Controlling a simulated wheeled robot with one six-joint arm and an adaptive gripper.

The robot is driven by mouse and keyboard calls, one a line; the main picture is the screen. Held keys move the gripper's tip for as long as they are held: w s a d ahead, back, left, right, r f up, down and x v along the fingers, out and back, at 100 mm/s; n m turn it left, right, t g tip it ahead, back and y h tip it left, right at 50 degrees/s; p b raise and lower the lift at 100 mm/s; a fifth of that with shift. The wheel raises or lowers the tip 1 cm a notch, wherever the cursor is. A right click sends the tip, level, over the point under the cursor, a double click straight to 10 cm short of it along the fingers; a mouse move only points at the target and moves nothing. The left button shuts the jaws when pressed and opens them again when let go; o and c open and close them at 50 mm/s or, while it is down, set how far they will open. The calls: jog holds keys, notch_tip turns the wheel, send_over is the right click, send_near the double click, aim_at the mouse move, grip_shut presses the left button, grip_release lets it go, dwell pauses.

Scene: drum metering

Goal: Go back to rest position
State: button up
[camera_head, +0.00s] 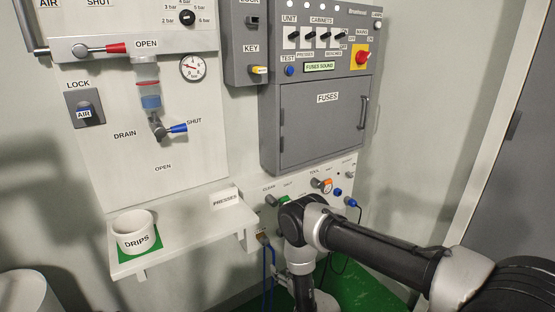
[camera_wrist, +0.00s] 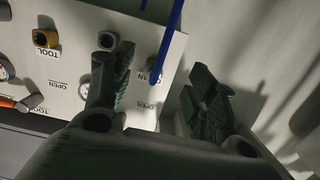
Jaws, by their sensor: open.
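My arm reaches from the lower right of the head view toward the low valve panel on the wall. My gripper (camera_wrist: 160,95) shows in the wrist view with its two dark fingers spread apart. Nothing is between the fingers. Behind them is the white valve panel (camera_wrist: 65,80) with labels reading TOOL and OPEN.
A white shelf (camera_head: 185,232) on the left carries a white DRIPS cup (camera_head: 133,232) on a green patch. The grey FUSES cabinet (camera_head: 322,125) stands above my arm. A blue hose (camera_head: 268,275) hangs beside my wrist. A grey door (camera_head: 515,190) is at the right.

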jog(key=s+d+f+g+h, duration=0.6)
jog(key=s+d+f+g, duration=0.2)
jog(key=s+f+g, duration=0.15)
jog(key=s+d+r+m+g+h, duration=0.15)
jog(key=d+r, duration=0.25)
jog(key=r, duration=0.9)
jog(key=s+d+r+g+h, duration=0.1)
jog(key=s+d+r+g, duration=0.3)
jog(key=r, duration=1)
jog(key=s+d+r+m+g+h, duration=0.15)
jog(key=d+r, duration=0.35)
jog(key=r, duration=0.8)
jog(key=s+d+r+m+t, duration=0.1)
jog(key=s+d+r, duration=0.3)
jog(key=r, duration=0.5)
jog(key=s+d+r+m+t, duration=0.1)
jog(key=s+d+r+t, duration=0.3)
jog(key=s+r, duration=0.3)
jog(key=s+d+r+m+t, duration=0.1)
jog(key=s+d+r, duration=0.4)
jog(key=r, duration=0.7)
jog(key=shift+s+d+r+m+t+y, duration=0.3)
jog(key=shift+d+r+m+t+y, duration=0.1)
jog(key=shift+t, duration=0.25)
